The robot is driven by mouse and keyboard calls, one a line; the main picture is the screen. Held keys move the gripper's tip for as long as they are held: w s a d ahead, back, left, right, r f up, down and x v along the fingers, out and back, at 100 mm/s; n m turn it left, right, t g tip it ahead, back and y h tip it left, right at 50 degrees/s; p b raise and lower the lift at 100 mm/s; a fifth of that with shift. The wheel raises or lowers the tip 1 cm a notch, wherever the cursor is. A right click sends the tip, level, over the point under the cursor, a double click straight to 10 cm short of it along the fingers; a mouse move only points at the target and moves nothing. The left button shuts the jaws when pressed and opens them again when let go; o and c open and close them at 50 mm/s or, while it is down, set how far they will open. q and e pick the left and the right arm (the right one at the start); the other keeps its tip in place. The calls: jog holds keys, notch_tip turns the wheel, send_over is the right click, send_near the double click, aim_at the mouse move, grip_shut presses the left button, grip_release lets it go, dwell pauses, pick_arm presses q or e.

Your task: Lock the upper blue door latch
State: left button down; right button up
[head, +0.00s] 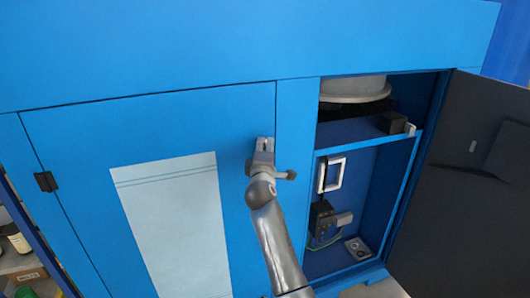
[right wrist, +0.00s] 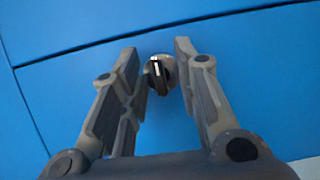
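The upper latch (right wrist: 160,74) is a round metal disc with a black knob and a pale line on it. It sits on the blue door near a panel seam. In the right wrist view it lies between my right gripper's fingers (right wrist: 157,50), which are spread with a gap on each side. In the head view my right gripper (head: 265,144) is at the upper right edge of the closed left blue door (head: 80,130) and hides the latch. I cannot tell the distance left to the door surface. My left gripper is not in view.
The right door (head: 470,190) stands open, its dark inner side showing. Inside the cabinet are a white round vessel (head: 355,88), a shelf and small fittings (head: 322,218). A black hinge (head: 46,181) is on the left. A shelf with bottles (head: 18,240) stands at far left.

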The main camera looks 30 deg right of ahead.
jog(key=v, duration=1.2)
